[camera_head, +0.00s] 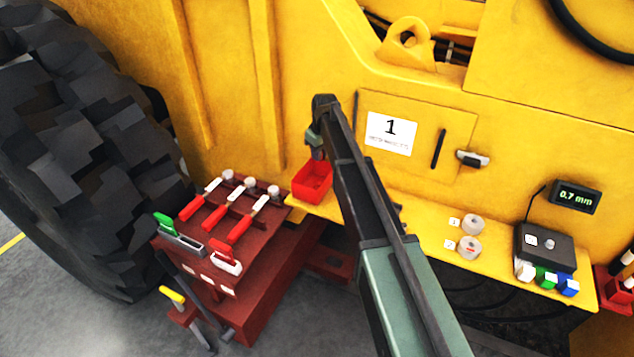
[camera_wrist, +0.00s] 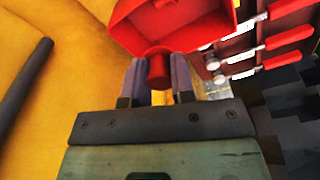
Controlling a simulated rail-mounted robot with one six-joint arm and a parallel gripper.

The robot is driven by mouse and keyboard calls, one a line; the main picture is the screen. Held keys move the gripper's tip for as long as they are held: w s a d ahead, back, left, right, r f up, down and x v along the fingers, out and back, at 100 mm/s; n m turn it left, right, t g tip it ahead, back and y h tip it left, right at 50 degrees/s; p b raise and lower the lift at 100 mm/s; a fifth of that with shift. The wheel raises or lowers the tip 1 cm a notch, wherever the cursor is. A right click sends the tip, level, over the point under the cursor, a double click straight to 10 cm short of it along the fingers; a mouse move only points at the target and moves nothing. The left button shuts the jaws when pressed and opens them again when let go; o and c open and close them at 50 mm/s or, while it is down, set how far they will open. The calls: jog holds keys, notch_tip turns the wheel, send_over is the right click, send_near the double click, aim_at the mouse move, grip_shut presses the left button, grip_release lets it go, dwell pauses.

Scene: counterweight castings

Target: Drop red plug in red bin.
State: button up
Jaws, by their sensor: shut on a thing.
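The red bin (camera_head: 312,181) is a small open box on the left end of the yellow ledge. My gripper (camera_head: 316,153) is above the bin's back part in the head view, pointing down. In the wrist view, the gripper (camera_wrist: 158,82) is shut on the red plug (camera_wrist: 158,68), a short cylinder between its two grey fingers. The bin (camera_wrist: 195,38) shows just beyond the plug there. The plug is hidden in the head view. I cannot tell the exact gap between plug and bin.
A dark red stand (camera_head: 190,245) with several red-handled tools is left of the bin. The yellow ledge (camera_head: 425,222) runs right, with two round metal pieces (camera_head: 471,236) and a dark box (camera_head: 543,247) beside small coloured cubes. The yellow machine wall rises close behind.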

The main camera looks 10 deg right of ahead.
notch_tip(320, 180, down, 6)
jog(key=b, duration=0.6)
jog(key=shift+w+a+f, duration=0.1)
jog(key=o, duration=1)
jog(key=shift+c, duration=0.2)
jog(key=shift+r, duration=0.2)
jog(key=r+p, duration=0.7)
jog(key=s+r+p, duration=0.1)
jog(key=r+p, duration=0.3)
jog(key=shift+d, duration=0.3)
jog(key=shift+f, duration=0.25)
